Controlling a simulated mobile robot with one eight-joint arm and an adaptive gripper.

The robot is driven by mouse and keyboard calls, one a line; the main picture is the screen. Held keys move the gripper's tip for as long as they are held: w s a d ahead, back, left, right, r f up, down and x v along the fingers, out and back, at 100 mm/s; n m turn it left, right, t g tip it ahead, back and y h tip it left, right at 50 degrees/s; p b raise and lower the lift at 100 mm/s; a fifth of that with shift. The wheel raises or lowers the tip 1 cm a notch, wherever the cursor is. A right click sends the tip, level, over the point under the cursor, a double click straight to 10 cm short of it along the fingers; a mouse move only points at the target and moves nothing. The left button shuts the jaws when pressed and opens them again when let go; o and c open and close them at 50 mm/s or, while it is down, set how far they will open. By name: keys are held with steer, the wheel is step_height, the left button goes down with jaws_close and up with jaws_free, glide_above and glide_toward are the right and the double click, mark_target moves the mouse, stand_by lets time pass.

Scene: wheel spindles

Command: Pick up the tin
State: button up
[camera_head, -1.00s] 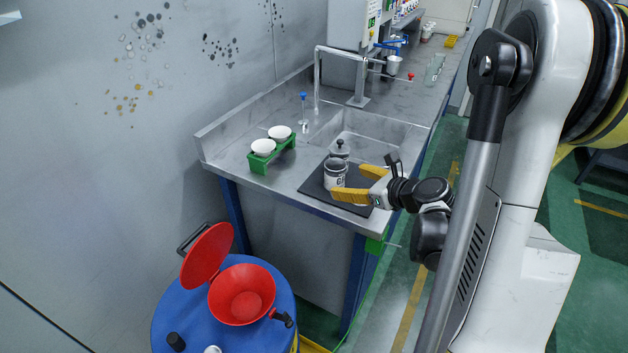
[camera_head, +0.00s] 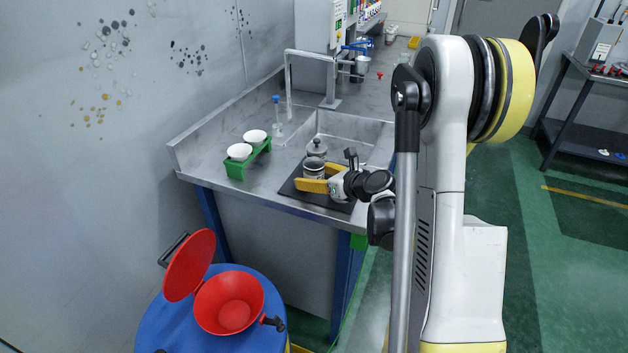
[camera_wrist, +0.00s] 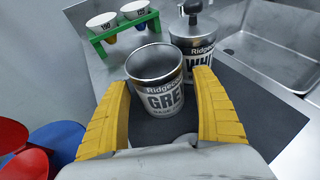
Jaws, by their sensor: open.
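The tin is an open metal can with a white label reading "GRE" (camera_wrist: 162,98), standing upright on a dark mat (camera_wrist: 270,115) on the metal counter. In the head view the tin (camera_head: 313,170) is partly hidden behind my gripper (camera_head: 315,182). My gripper's yellow fingers are open in the wrist view (camera_wrist: 165,105), one on each side of the tin. The tin stands between and slightly beyond the fingertips. I cannot tell whether either finger touches it. A second can with a label starting "WH" (camera_wrist: 195,40) and a pump-like top stands right behind it.
A green rack (camera_head: 248,160) with white cups stands left of the mat. A sink (camera_head: 345,135) and faucet (camera_head: 290,85) lie behind. A blue drum (camera_head: 180,320) with a red funnel (camera_head: 228,302) stands in front of the counter.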

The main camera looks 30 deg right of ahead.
steer(key=shift+w, duration=0.1)
steer(key=shift+c, duration=0.2)
steer(key=c, duration=1.3)
step_height(320, 180, up, 10)
steer(key=p, duration=0.4)
steer(key=shift+p, duration=0.3)
